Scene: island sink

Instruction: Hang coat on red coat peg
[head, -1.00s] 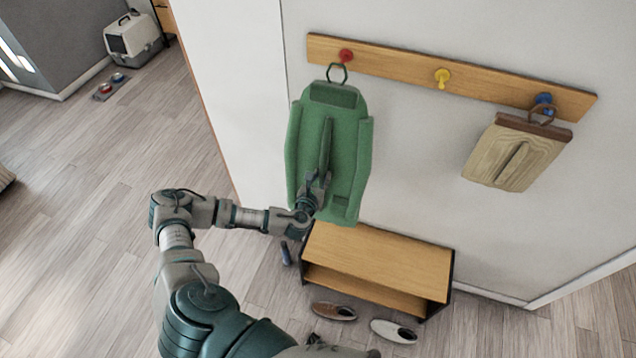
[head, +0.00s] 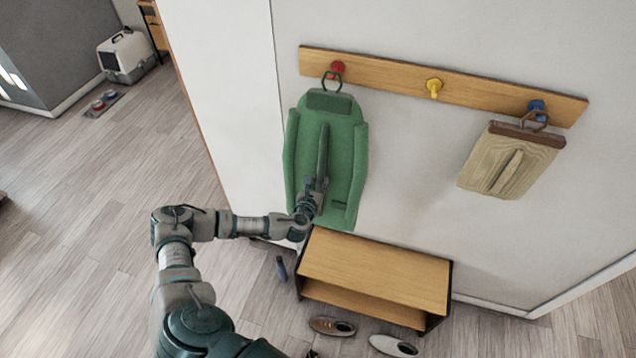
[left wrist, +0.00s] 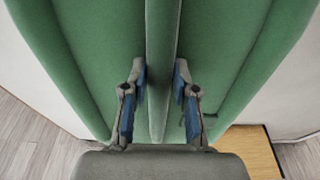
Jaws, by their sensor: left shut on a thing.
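The green coat (head: 345,150) is upright against the wall under the red peg (head: 338,66), with its dark wire loop (head: 332,80) at the top. The loop overlaps the lower part of the red peg in the head view; I cannot tell whether it is around the peg or in front of it. My left gripper (head: 318,186) is shut on the coat's raised middle ridge. In the left wrist view, the two fingers (left wrist: 160,76) press that ridge from both sides, and the green coat (left wrist: 105,50) fills most of the picture. My right gripper is not in view.
The wooden rack (head: 390,78) also has a yellow peg (head: 434,88), with nothing on it, and a blue peg (head: 537,108) with a beige coat (head: 508,165). Below stand a wooden bench (head: 375,268) and two shoes (head: 332,327). A pet carrier (head: 127,55) is far left.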

